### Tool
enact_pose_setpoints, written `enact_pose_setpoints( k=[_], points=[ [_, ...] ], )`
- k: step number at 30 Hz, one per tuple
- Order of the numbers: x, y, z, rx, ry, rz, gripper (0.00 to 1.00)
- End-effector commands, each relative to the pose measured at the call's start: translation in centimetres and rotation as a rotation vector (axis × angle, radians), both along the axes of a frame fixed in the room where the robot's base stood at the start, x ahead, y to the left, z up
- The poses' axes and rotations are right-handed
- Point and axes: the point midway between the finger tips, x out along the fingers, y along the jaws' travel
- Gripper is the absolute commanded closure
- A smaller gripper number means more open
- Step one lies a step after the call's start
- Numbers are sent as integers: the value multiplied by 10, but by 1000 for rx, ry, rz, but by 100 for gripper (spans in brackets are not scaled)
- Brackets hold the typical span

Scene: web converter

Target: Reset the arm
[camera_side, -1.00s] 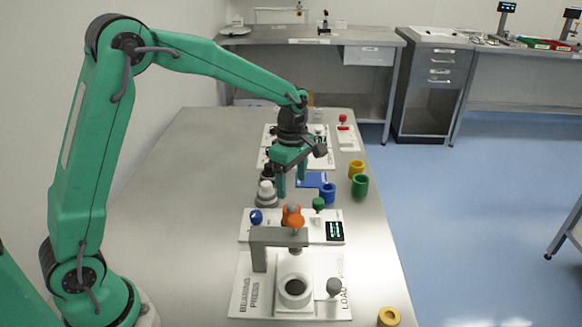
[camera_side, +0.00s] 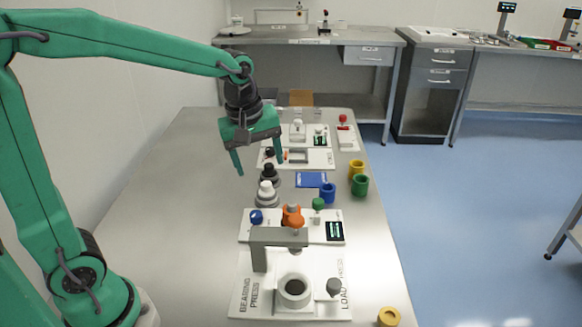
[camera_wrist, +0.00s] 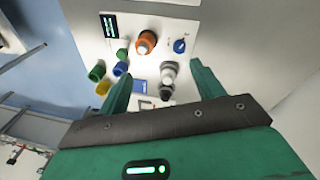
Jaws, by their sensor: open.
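My gripper (camera_side: 260,167) is open and empty, raised above the steel table (camera_side: 165,200) on the left side of the row of stations. Its two green fingers point down and stand wide apart, with a dark-topped post (camera_side: 268,174) and a white-topped post (camera_side: 266,193) near and below it. In the wrist view the open fingers of my gripper (camera_wrist: 158,80) frame the blue pad and the posts. Nothing is between the fingers.
Blue (camera_side: 327,192), green (camera_side: 360,186) and yellow (camera_side: 356,169) cups stand at the right. A yellow ring (camera_side: 388,317) lies at the front right edge. The table's left side is clear.

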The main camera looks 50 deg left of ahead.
Motion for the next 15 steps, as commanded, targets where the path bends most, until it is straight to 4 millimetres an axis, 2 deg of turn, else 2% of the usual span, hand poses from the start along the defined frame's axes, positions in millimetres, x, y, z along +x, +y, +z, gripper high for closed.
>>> enact_pose_setpoints(
  k=[7, 15],
  points=[
    [-42, 2, 22, 64, -83, -269, 33],
    [-86, 4, 33, 158, -162, -559, 33]
  ],
)
